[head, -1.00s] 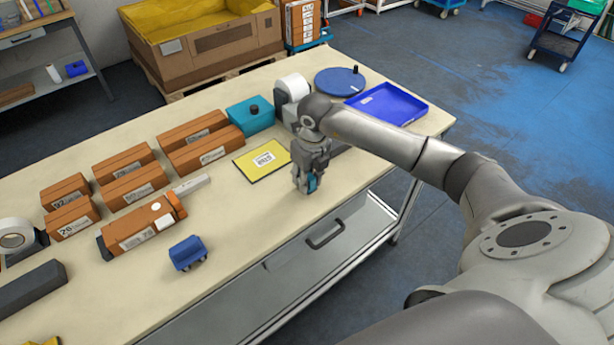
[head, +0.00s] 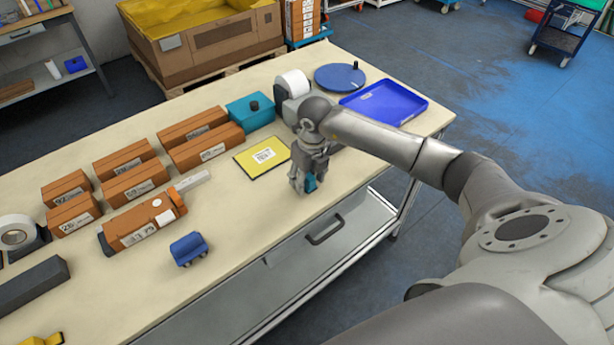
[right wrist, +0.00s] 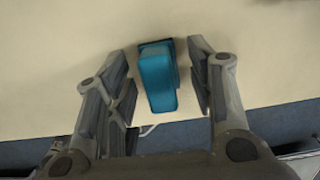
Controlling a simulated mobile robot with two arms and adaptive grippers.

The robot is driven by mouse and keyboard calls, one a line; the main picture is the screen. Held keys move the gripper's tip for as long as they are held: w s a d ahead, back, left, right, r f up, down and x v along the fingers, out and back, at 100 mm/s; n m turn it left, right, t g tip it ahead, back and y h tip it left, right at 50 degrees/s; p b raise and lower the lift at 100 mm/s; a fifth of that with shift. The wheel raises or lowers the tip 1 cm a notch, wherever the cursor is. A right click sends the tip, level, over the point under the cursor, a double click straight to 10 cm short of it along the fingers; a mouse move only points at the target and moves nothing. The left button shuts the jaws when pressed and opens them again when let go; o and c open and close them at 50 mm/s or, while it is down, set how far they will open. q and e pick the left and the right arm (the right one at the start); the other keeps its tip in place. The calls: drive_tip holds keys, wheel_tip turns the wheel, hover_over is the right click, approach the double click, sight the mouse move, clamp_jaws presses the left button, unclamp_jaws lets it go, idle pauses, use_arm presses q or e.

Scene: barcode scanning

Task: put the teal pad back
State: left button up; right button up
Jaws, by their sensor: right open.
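The teal pad (right wrist: 157,78) is a small teal block with a dark base, standing on the light tabletop near its front edge. In the head view only a bit of it (head: 310,183) shows between my fingers. My right gripper (head: 304,186) points down over it. In the right wrist view my right gripper (right wrist: 160,88) is open, with one finger on each side of the pad and gaps between them. My left gripper is not in view.
A yellow card with a label (head: 262,157) lies just left of my right gripper.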

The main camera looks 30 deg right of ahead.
sight(311, 178)
drive_tip(key=shift+r, duration=0.3)
wheel_tip(311, 178, up, 12)
drive_tip(key=s+b, duration=0.1)
drive_tip(key=b, duration=0.1)
drive_tip(key=shift+s+f, duration=0.2)
drive_tip(key=shift+s, duration=0.05)
